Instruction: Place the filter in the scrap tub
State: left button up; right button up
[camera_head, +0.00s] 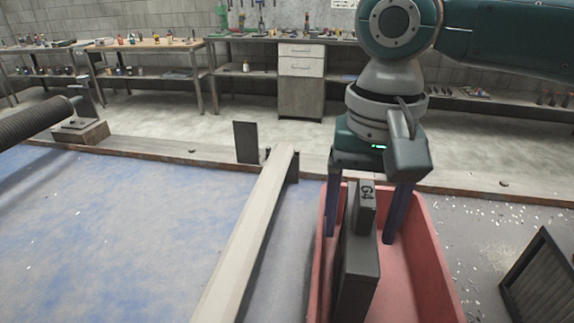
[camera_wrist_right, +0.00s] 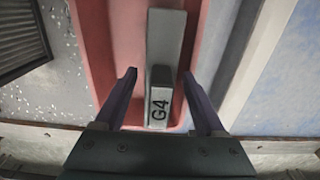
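The filter (camera_head: 360,265) is a dark grey, flat box with a narrower block marked "G4" on its top. It stands upright within the outline of the red scrap tub (camera_head: 430,275); its lower end is out of view, so I cannot tell whether it rests on the bottom. My right gripper (camera_head: 359,238) points down over the tub with one finger on each side of the filter. In the right wrist view, the open gripper (camera_wrist_right: 159,73) shows a gap between each finger and the filter (camera_wrist_right: 165,40). My left gripper is not in view.
A long pale beam (camera_head: 250,230) lies left of the tub on a blue-stained surface. A dark upright plate (camera_head: 245,142) stands behind it. A slatted dark box (camera_head: 545,280) is at right. A ribbed dark cylinder (camera_head: 35,120) is at far left. Workbenches line the back wall.

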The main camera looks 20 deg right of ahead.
notch_tip(320, 180, up, 12)
jog(key=shift+r, duration=0.2)
dwell(0.4)
jog(key=shift+a+f, duration=0.1)
